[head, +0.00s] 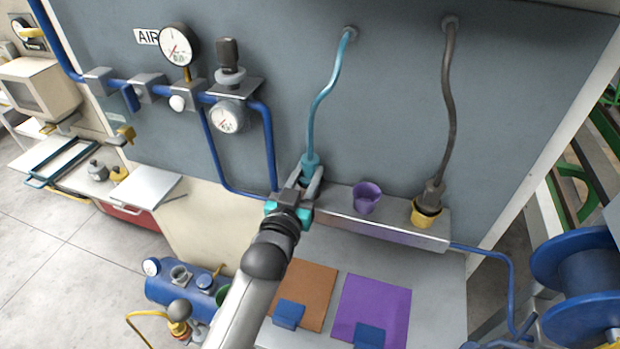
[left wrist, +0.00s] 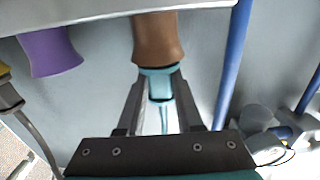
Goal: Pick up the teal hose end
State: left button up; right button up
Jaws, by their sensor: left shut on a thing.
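The teal hose hangs from the panel in the head view, and its teal hose end (head: 311,163) is at the bottom. My left gripper (head: 308,181) is shut on the hose end, with one finger on each side. In the left wrist view, my left gripper (left wrist: 160,92) closes around the narrow part of the teal hose end (left wrist: 160,86). The hose end's wider collar is at the mouth of a brown cup (left wrist: 158,40); I cannot tell how deep it sits. My gripper hides this cup in the head view. My right gripper is not in view.
A purple cup (head: 366,198) stands on the ledge (head: 400,234) to the right. A dark grey hose end (head: 432,195) sits in a yellow cup (head: 425,215). Blue pipes (head: 268,150) and gauges are to the left. Brown (head: 307,290) and purple (head: 378,305) mats lie below.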

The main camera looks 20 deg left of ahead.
pick_arm(q)
grip_shut()
